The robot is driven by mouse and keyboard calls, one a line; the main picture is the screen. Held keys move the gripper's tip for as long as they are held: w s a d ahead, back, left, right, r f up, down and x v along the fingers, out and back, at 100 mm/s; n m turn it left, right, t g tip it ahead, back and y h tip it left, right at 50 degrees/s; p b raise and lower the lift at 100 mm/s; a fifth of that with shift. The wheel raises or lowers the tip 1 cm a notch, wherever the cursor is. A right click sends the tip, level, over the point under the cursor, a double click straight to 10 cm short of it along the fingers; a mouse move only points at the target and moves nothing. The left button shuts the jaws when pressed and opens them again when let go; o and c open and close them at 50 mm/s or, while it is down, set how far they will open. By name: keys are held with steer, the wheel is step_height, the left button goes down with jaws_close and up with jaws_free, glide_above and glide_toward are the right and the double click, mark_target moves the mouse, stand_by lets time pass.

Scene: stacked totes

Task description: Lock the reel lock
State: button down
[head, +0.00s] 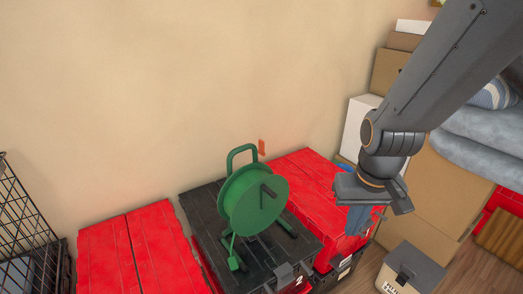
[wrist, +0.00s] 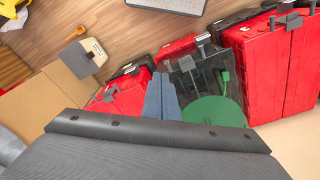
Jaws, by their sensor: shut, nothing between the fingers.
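A green cable reel (head: 250,205) stands upright on a black tote lid (head: 205,215), with a green handle loop on top and a dark crank on its face. A small orange-red piece (head: 262,147) shows just right of the handle; I cannot tell whether it is the reel lock. My gripper (head: 358,222) is shut and empty, to the right of the reel and apart from it, over the right red tote. In the wrist view its blue-grey fingers (wrist: 161,97) show beside the reel's green disc (wrist: 213,111), which my wrist partly covers.
Red totes (head: 140,250) flank the black one, close on both sides. A black wire cage (head: 30,235) stands at the far left. Cardboard boxes (head: 440,190) and a grey-lidded box (head: 412,268) are on the right. The wall behind is bare.

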steer(key=w+d+f+n+t+b, duration=0.1)
steer(key=w+n+t+b, duration=0.15)
steer(key=w, duration=0.45)
steer(key=w+d+f+n+t+b, duration=0.15)
steer(key=w+n, duration=0.25)
steer(key=w, duration=0.4)
steer(key=n+t+y+b, duration=0.4)
steer(key=n+y+b, duration=0.5)
steer(key=n+y, duration=1)
glide_toward(261, 148)
steer(key=s+d+r+n+h, duration=0.2)
steer(key=s+r+n+h, duration=0.2)
steer(key=shift+a+r, duration=0.2)
steer(key=p+x, duration=0.2)
steer(key=x, duration=0.8)
steer(key=shift+r, duration=0.1)
steer(key=shift+a, duration=0.1)
